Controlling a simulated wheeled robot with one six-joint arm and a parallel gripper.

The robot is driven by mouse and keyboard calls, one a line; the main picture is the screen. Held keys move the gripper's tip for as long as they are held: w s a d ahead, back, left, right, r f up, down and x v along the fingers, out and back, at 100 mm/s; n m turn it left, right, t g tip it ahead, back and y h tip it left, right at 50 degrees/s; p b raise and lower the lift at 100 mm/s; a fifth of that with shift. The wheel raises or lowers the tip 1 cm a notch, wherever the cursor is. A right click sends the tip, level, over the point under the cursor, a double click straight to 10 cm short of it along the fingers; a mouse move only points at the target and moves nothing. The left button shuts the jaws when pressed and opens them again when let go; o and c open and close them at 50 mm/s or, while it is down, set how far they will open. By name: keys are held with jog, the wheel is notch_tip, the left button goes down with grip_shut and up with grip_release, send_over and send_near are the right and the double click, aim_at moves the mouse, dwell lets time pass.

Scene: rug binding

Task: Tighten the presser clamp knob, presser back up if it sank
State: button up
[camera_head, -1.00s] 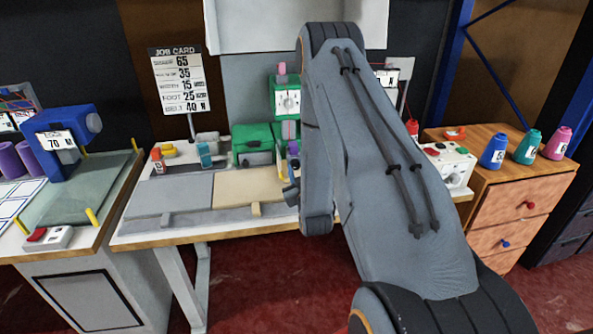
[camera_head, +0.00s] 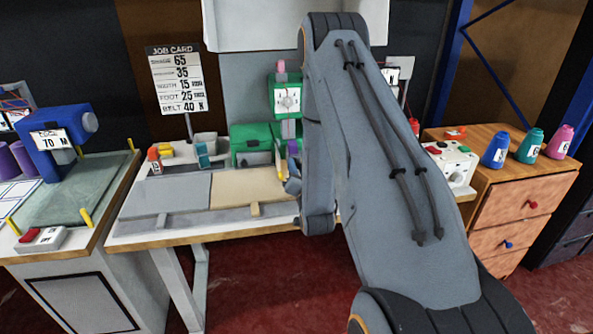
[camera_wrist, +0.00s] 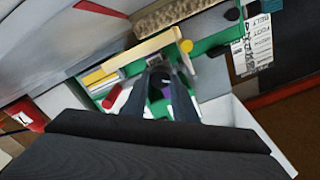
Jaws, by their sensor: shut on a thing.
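The green binding machine (camera_head: 286,86) stands at the back of the middle table, with a white dial on its head. Its lower green body (camera_head: 250,146) sits left of my arm. My gripper (camera_wrist: 160,72) points into the green machine in the wrist view. Its two dark fingers are shut on a small dark piece that appears to be the presser clamp knob (camera_wrist: 157,84); the fingers cover most of it. A purple part (camera_wrist: 168,92) shows between the fingers. In the head view my arm hides the knob and fingertips. I cannot tell the presser's height.
A job card (camera_head: 177,80) stands behind the table. A control box (camera_head: 452,162) is right of my arm, near the wooden drawers (camera_head: 520,205) with thread cones. The grey table plate (camera_head: 165,195) is clear.

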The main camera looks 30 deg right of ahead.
jog(key=m+b, duration=0.1)
jog(key=m, duration=0.4)
jog(key=shift+d+m, duration=0.1)
jog(key=shift+m, duration=0.2)
jog(key=m+b, duration=0.1)
jog(key=m, duration=0.4)
jog(key=shift+f+m, duration=0.1)
jog(key=shift+m, duration=0.2)
jog(key=o, duration=1)
jog(key=shift+o, duration=0.2)
jog(key=b+v, duration=0.1)
jog(key=v, duration=0.6)
jog(key=shift+s+b, duration=0.3)
jog(key=shift+s, duration=0.1)
